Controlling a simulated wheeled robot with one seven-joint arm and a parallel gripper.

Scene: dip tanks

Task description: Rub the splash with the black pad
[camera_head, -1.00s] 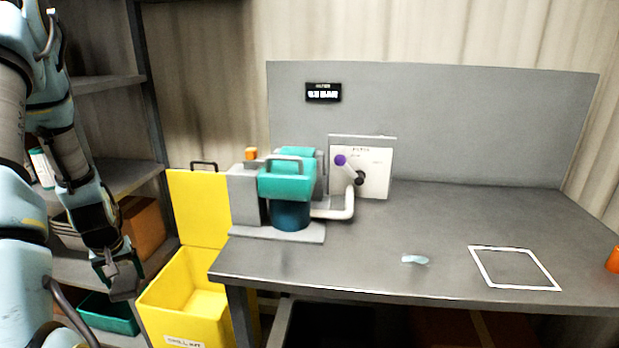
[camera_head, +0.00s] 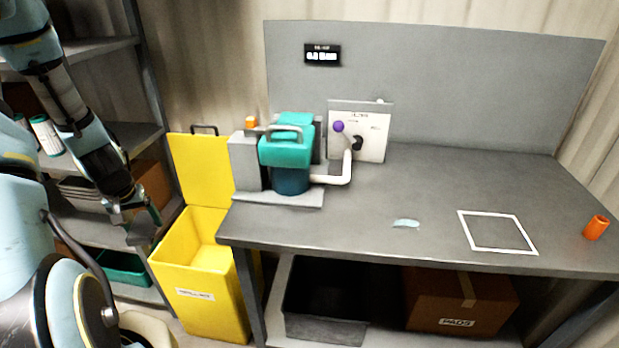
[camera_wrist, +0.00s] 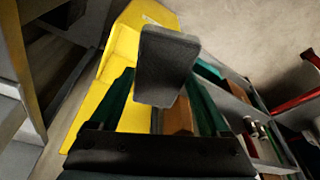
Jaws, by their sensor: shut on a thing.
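The splash (camera_head: 406,223) is a small pale blue patch on the grey bench top, near its front edge and left of a white square outline. My gripper (camera_wrist: 163,100) is shut on the black pad (camera_wrist: 168,62), a dark rounded block held between the green fingers in the wrist view. In the head view my gripper (camera_head: 135,212) hangs at the left beside the shelf, well away from the splash, with the dark pad (camera_head: 142,230) below it.
The grey bench (camera_head: 380,243) carries a teal pump unit (camera_head: 287,150) with a white pipe, and an orange cup (camera_head: 596,227) at the right. An open yellow bin (camera_head: 200,285) stands between shelf and bench. The bench's middle is clear.

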